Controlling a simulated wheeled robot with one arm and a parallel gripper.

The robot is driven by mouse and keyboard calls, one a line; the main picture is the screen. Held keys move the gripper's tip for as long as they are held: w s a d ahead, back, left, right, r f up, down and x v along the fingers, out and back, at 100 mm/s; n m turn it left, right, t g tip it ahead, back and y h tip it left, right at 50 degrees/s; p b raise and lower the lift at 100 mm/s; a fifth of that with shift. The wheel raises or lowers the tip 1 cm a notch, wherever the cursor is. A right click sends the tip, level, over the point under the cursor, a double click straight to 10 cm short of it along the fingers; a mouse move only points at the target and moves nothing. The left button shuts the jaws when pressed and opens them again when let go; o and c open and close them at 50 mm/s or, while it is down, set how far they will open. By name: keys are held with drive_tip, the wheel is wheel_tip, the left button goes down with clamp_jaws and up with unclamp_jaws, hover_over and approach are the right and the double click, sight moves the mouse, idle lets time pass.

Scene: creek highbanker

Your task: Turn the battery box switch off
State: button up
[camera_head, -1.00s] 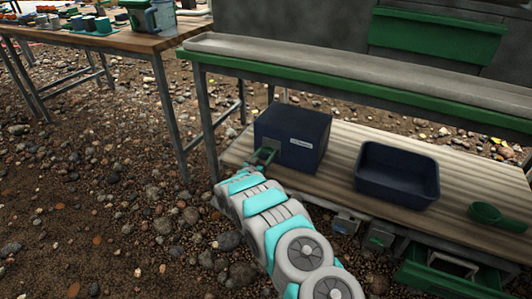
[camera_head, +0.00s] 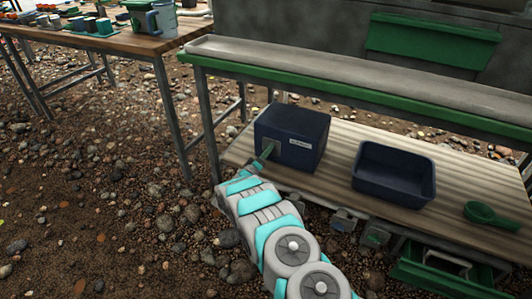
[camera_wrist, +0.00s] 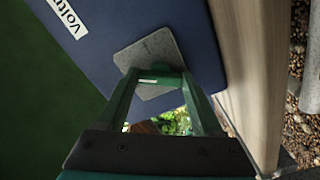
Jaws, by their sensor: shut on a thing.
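The battery box is a dark blue box (camera_head: 293,138) with a white label, standing at the left end of the low wooden shelf. In the wrist view its blue face (camera_wrist: 195,40) carries a tilted grey switch plate (camera_wrist: 150,52) and a partly cut-off label. My gripper (camera_head: 266,151) reaches the box's left front side. In the wrist view its green fingers (camera_wrist: 159,77) come together at the lower part of the plate, shut on the switch. The switch itself is mostly hidden by the fingertips, so its position cannot be told.
A dark blue tub (camera_head: 394,176) and a green scoop (camera_head: 487,214) sit on the shelf (camera_head: 340,150) to the right. A wooden table (camera_head: 110,38) with items stands at the far left. Pebbly ground is open at left.

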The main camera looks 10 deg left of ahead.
drive_tip(key=n, duration=0.6)
drive_tip(key=shift+n, duration=0.3)
idle(0.4)
drive_tip(key=o, duration=1.4)
drive_tip(key=shift+c, duration=0.2)
drive_tip(key=v, duration=0.8)
